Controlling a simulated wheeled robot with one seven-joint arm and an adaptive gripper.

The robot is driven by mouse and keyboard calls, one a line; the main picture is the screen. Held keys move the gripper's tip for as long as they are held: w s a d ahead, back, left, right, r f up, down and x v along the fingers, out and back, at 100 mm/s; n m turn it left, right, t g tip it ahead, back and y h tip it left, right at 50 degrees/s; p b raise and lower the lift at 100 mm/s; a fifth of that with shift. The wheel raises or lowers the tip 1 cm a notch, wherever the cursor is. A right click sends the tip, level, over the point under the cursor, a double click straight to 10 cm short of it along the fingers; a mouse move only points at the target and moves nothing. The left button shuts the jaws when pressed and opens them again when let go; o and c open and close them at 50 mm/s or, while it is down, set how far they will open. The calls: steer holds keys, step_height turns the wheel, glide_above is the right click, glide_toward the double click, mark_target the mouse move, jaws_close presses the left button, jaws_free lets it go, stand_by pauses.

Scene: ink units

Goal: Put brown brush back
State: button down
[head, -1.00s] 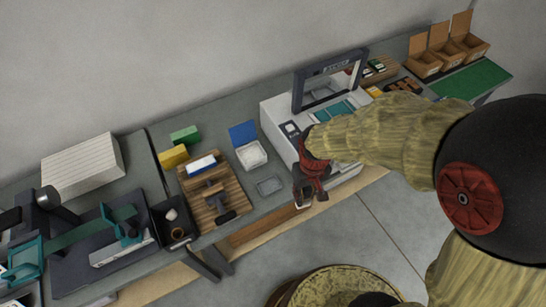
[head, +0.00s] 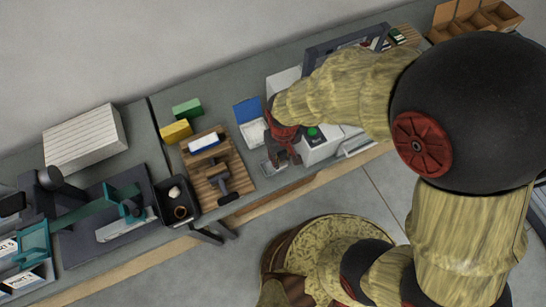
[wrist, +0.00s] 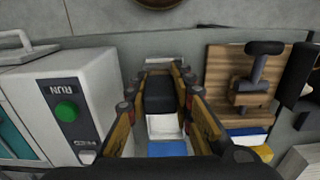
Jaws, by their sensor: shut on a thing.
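My gripper (head: 283,158) is over the bench, just left of the white machine. In the wrist view, its two jaws (wrist: 158,100) are shut on a dark block-like thing, which I take to be the brown brush (wrist: 158,92). Its lower part and bristles are hidden. A wooden board (head: 241,178) lies to the left of my gripper. On it rest a dark-handled tool (head: 222,182) with a brown part, and a white and blue block (head: 205,142).
The white machine (head: 318,150) with a green button stands at right. A black tray (head: 165,203) is left of the board.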

steer(key=shift+w+a+f+b, duration=0.15)
steer(key=shift+w+a+f, duration=0.35)
steer(key=shift+f, duration=0.85)
steer(key=shift+w+a+f+b, duration=0.1)
steer(key=shift+w+a+f, duration=0.35)
steer(key=shift+f, duration=0.95)
steer(key=shift+w+a+f+b, duration=0.15)
steer(key=shift+w+a+f, duration=0.35)
steer(key=shift+f, duration=0.85)
steer(key=shift+f, duration=0.15)
steer(key=c, duration=1.6)
jaws_free()
steer(key=shift+o, duration=0.2)
